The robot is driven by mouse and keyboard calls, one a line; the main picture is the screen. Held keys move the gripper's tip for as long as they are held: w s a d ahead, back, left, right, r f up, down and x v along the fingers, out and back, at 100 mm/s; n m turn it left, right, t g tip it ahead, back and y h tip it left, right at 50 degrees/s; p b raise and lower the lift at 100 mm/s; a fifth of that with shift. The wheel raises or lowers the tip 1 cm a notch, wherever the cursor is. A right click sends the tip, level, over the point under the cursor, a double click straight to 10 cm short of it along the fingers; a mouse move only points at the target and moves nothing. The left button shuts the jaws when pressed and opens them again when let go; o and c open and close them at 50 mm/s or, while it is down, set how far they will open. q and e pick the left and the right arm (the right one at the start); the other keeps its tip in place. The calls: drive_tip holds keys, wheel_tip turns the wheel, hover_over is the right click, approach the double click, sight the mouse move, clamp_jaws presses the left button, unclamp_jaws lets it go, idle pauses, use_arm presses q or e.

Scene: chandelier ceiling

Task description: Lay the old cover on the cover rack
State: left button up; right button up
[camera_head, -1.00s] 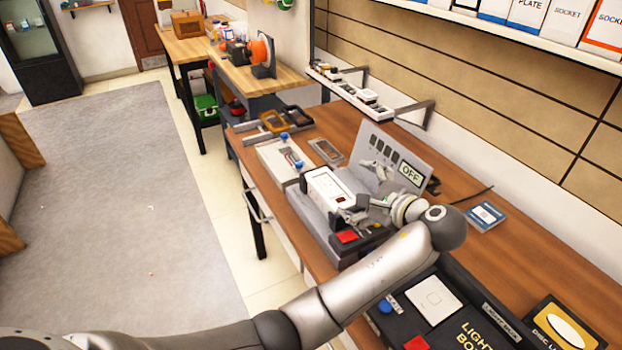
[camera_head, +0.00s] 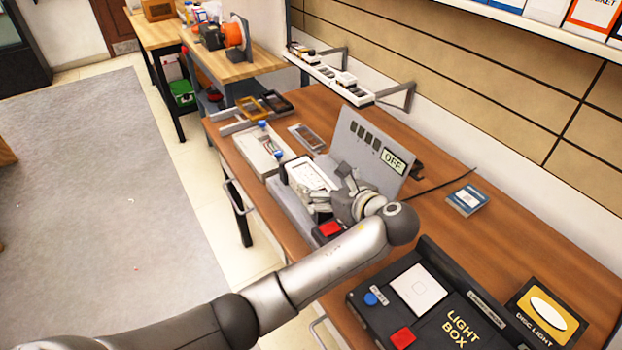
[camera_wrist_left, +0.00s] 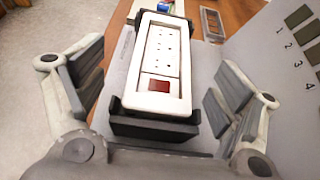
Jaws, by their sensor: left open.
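A white outlet strip (camera_head: 312,174) with a white cover frame and a red switch (camera_wrist_left: 168,87) sits in a dark holder on the grey test stand (camera_head: 290,207). My left gripper (camera_head: 333,187) is open at the strip's near end. In the left wrist view its fingers (camera_wrist_left: 160,88) stand on either side of the strip, with visible gaps on both sides. A wall rack (camera_head: 330,76) behind the table carries several small pieces; I cannot tell for sure that it is the cover rack. My right gripper is out of view.
The stand's upright panel (camera_head: 372,150) reads OFF, close to my gripper's right side. A white tray (camera_head: 262,150), a flat frame (camera_head: 306,138) and brown and dark frames (camera_head: 262,105) lie beyond. A black light box (camera_head: 440,310) occupies the near table.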

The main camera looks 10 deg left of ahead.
sight(310, 177)
use_arm(q)
drive_tip(key=x, duration=0.5)
drive_tip(key=shift+w+d+f, duration=0.1)
drive_tip(key=shift+w+f, duration=0.1)
